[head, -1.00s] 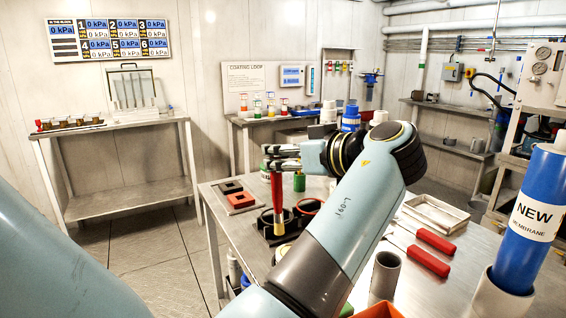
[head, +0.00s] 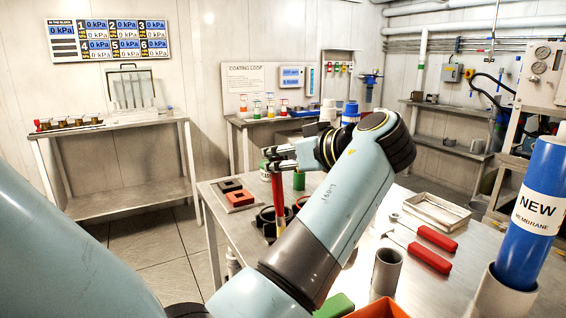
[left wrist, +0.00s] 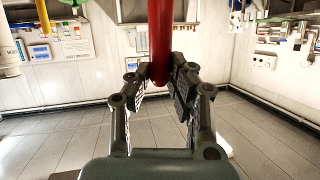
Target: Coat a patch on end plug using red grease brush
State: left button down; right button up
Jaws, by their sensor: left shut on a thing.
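My left gripper (head: 280,158) is shut on the red handle (head: 278,190) of a brush, above the near metal table. In the left wrist view the red handle (left wrist: 160,40) stands between the finger pads (left wrist: 160,82). Dark round holders (head: 266,216) sit on the table close to the brush's lower part. I cannot tell which thing is the end plug. My right gripper is not in view.
A red block (head: 240,199) and a dark block (head: 230,186) lie at the table's left edge. A green cylinder (head: 299,181) stands behind the brush. Red-handled tools (head: 430,257), a grey tube (head: 386,270), a metal tray (head: 436,212) and a blue membrane (head: 533,215) crowd the right.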

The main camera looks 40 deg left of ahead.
pick_arm(q)
jog(key=shift+w+a, duration=0.2)
jog(key=shift+a, duration=0.45)
jog(key=shift+r, duration=0.15)
jog(key=shift+r+p, duration=1.9)
jog(key=shift+r, duration=1.1)
jog(key=shift+r+p, duration=1.05)
jog(key=shift+r, duration=0.55)
jog(key=shift+f, duration=0.1)
